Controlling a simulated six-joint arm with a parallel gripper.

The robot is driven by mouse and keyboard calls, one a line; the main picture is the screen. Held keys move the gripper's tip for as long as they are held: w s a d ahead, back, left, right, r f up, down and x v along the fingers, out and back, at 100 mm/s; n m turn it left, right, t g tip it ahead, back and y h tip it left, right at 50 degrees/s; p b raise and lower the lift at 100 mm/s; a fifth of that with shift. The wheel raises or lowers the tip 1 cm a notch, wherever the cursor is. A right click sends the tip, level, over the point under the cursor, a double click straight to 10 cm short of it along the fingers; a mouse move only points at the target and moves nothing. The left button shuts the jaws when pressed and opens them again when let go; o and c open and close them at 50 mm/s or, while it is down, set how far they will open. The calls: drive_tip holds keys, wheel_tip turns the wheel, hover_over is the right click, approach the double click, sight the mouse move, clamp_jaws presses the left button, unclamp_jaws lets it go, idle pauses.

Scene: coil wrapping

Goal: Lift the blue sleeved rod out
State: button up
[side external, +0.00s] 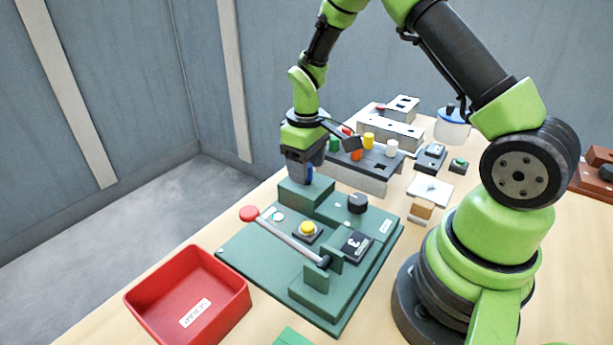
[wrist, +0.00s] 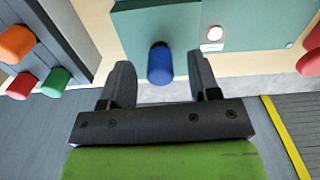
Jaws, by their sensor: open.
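The blue sleeved rod (wrist: 160,64) stands in the green block of the coil-wrapping machine (wrist: 125,30), its rounded blue end showing in the wrist view. In the side view only a sliver of the blue sleeve (side external: 309,173) shows under my gripper (side external: 305,165). My gripper also shows in the wrist view (wrist: 160,85), its two fingers apart, one on either side of the blue end. It is open and holds nothing. I cannot tell whether the fingers touch the sleeve. The rod's lower part is hidden in the block.
A grey rack (side external: 370,172) with several coloured capped rods stands behind the machine. A red scrap bin (side external: 190,300) sits at the front left. The machine has a red-knobbed lever (side external: 290,238), a yellow button (side external: 307,228) and a black knob (side external: 357,203).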

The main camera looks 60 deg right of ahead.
drive_tip(key=shift+f, duration=0.25)
clamp_jaws()
drive_tip(key=shift+r, duration=0.1)
wheel_tip(320, 180, up, 10)
drive_tip(key=shift+f, duration=0.1)
idle(0.4)
